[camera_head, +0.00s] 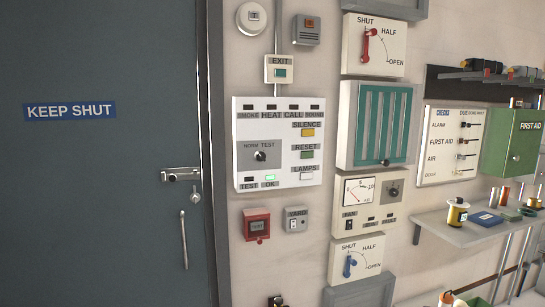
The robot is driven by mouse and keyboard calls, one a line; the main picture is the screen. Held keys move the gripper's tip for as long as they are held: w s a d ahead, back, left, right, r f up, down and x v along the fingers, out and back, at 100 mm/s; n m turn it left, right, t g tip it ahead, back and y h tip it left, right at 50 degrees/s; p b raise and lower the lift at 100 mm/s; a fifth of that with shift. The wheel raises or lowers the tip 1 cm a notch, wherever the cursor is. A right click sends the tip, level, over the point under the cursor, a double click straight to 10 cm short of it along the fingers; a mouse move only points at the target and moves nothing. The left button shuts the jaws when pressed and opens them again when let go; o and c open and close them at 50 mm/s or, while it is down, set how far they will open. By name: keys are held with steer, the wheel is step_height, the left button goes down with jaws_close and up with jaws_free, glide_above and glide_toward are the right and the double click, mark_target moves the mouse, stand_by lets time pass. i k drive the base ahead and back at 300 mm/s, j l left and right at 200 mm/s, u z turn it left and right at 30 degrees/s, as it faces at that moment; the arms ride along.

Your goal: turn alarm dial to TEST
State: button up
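The alarm panel (243,130) is a white box on the wall, right of the door. Its alarm dial (260,156) is a small black knob on a grey plate (246,164), with NORM marked at the upper left and TEST at the upper right. The dial is too small to tell surely which mark it points to. Below it the TEST lamp (249,179) is dark and the OK lamp (270,178) glows pale green. SILENCE, RESET and LAMPS buttons sit right of the dial. My gripper is not in view.
A grey KEEP SHUT door (120,190) with a long handle (184,240) fills the left. A red box (256,226) and a YARD switch (296,220) sit below the panel. A vent (365,125), a fan panel (368,203) and a shelf (478,232) are to the right.

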mark_target(260, 155)
steer(key=i+l+u, duration=0.35)
steer(key=i, duration=0.3)
steer(key=i+l+u, duration=0.35)
steer(key=i+l, duration=0.2)
steer(key=l, duration=0.15)
steer(key=i+l+u, duration=0.35)
steer(key=l, duration=0.4)
steer(key=i, duration=0.1)
